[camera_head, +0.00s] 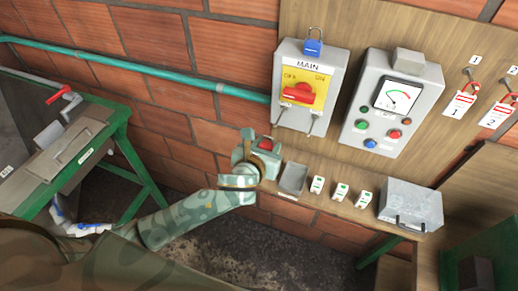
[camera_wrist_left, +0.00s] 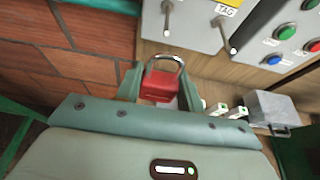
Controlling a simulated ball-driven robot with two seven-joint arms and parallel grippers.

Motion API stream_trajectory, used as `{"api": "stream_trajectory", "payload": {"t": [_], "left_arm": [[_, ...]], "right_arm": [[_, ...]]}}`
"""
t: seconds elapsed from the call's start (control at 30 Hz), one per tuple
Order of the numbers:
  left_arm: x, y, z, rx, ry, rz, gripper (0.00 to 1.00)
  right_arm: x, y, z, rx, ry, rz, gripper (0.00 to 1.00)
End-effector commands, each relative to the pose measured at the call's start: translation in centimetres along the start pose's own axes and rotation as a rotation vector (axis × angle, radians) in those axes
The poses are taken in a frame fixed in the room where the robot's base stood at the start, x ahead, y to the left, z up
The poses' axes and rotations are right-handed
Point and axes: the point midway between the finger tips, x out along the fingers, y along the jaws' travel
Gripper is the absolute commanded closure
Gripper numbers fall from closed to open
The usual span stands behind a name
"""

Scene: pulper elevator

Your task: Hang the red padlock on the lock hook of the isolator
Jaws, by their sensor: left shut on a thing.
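The red padlock (camera_head: 265,145) is in my left gripper (camera_head: 258,155), below the isolator. In the left wrist view the padlock (camera_wrist_left: 156,88) sits between the two fingers of my left gripper (camera_wrist_left: 160,90), which is shut on its body. Its metal shackle points up, away from the palm. The isolator (camera_head: 307,85) is a grey wall box marked MAIN, with a red handle on a yellow plate. Two metal pegs (camera_wrist_left: 167,18) (camera_wrist_left: 231,46) show at its lower edge in the left wrist view; I cannot tell which is the lock hook. The padlock is apart from both. My right gripper is not in view.
Below, a shelf carries a small tray (camera_head: 293,178), several white-green items and a grey metal box (camera_head: 411,204). Red tags (camera_head: 460,104) hang far right.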

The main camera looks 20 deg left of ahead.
Motion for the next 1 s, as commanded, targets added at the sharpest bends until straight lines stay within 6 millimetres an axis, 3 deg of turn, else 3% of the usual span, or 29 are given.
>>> {"api": "stream_trajectory", "payload": {"t": [0.83,1.0], "left_arm": [[5.8,0.1,1.6,-0.001,-0.003,0.002,0.87],[6.7,0.1,1.8,0.002,-0.002,0.002,0.87]], "right_arm": [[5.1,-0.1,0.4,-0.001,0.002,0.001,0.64],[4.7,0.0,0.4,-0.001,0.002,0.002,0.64]]}}
